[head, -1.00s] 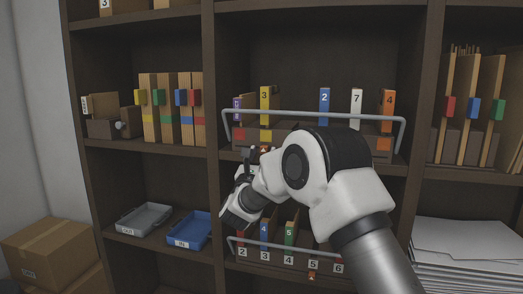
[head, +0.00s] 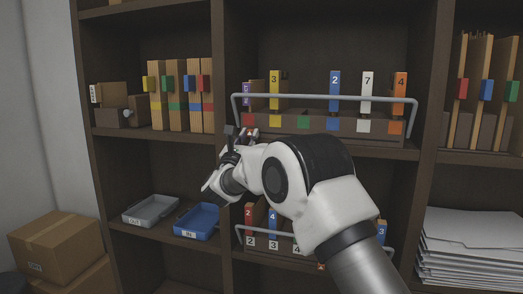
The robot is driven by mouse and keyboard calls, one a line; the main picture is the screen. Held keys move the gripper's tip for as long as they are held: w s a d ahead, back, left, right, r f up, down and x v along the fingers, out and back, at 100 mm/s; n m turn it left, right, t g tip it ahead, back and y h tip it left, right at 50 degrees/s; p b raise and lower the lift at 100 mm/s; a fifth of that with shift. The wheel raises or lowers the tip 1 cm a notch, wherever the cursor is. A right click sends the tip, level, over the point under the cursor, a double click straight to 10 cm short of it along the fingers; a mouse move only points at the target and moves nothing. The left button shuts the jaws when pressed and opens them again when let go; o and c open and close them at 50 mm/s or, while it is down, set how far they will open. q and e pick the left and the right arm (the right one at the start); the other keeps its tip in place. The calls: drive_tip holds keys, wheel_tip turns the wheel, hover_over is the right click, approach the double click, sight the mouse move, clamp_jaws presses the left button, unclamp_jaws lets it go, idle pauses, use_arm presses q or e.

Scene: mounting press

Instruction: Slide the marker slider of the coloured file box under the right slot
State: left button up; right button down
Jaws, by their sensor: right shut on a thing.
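The coloured file box (head: 340,125) stands on the upper middle shelf, with red, yellow, green, blue, white and orange squares along its front. Files numbered 3 (head: 274,92), 2 (head: 334,92), 7 (head: 366,94) and 4 (head: 400,96) stand in it, with a purple file (head: 246,95) at the left end. No file rises above the green square (head: 303,122). My right gripper (head: 247,134) is at the box's lower front edge, just below the red square, shut on the marker slider. The slider is mostly hidden; only a small reddish bit shows. My left gripper is out of view.
A grey rail (head: 325,98) runs across the front of the coloured box. Below my forearm stands a numbered file box (head: 282,254), partly hidden. A grey tray (head: 150,210) and a blue tray (head: 196,221) lie on the lower left shelf.

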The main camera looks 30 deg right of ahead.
drive_tip(key=shift+w+a, duration=0.3)
drive_tip(key=shift+w, duration=0.05)
drive_tip(key=c, duration=1.2)
unclamp_jaws()
drive_tip(key=shift+o, duration=1)
drive_tip(key=shift+w+a, duration=0.15)
drive_tip(key=shift+w, duration=0.05)
drive_tip(key=shift+s, duration=0.1)
drive_tip(key=shift+s+a+f, duration=0.15)
drive_tip(key=v, duration=1.1)
drive_tip(key=shift+s+a, duration=0.15)
drive_tip(key=shift+a, duration=0.05)
